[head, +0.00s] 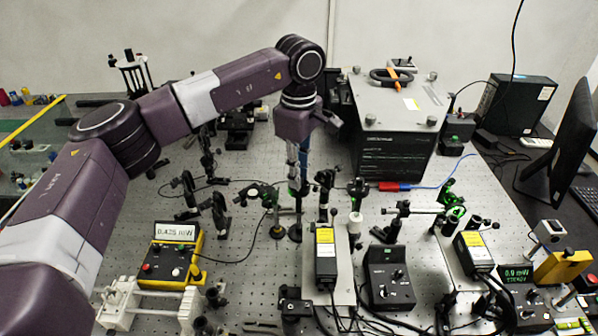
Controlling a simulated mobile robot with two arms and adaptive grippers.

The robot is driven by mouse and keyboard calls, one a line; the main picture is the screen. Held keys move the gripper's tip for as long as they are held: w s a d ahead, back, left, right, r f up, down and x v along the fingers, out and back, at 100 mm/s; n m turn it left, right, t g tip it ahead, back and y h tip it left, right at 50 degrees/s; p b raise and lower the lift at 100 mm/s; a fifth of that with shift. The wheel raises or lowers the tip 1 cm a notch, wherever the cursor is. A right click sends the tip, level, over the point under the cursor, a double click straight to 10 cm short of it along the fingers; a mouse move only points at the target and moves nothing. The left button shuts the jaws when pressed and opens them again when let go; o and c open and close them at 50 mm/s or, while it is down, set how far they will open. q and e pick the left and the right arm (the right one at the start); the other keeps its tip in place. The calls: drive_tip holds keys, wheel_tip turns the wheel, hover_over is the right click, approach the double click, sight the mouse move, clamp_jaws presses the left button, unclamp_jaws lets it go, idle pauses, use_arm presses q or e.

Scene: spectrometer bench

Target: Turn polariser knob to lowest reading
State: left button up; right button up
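My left gripper (297,172) points straight down over the middle of the optical table (250,205). Its narrow fingers end at a post-mounted optic near the beam line. The fingers are small and overlap the mount, so I cannot tell whether they are open or touching it. The polariser knob cannot be picked out and may be hidden there. A yellow-cased meter (174,255) at the left front reads about 0.425 mW. A dark display (517,274) at the right front shows about 0.0 mW in green. My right gripper is not in view.
Several posts and lens mounts (219,212) crowd both sides of the gripper. A large grey instrument (395,125) stands behind right. A monitor (565,150) is at the far right.

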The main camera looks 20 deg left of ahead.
use_arm(q)
clamp_jaws()
drive_tip(key=shift+n, duration=0.3)
drive_tip(key=shift+n+b, duration=0.85)
drive_tip(key=shift+n, duration=0.15)
drive_tip(key=n+b, duration=0.1)
drive_tip(key=n, duration=0.1)
drive_tip(key=shift+n, duration=0.3)
drive_tip(key=n+b, duration=0.1)
drive_tip(key=n, duration=0.3)
drive_tip(key=shift+b, duration=0.4)
drive_tip(key=shift+n+b, duration=0.45)
drive_tip(key=shift+n, duration=1.45)
drive_tip(key=shift+r, duration=0.1)
drive_tip(key=o, duration=0.5)
unclamp_jaws()
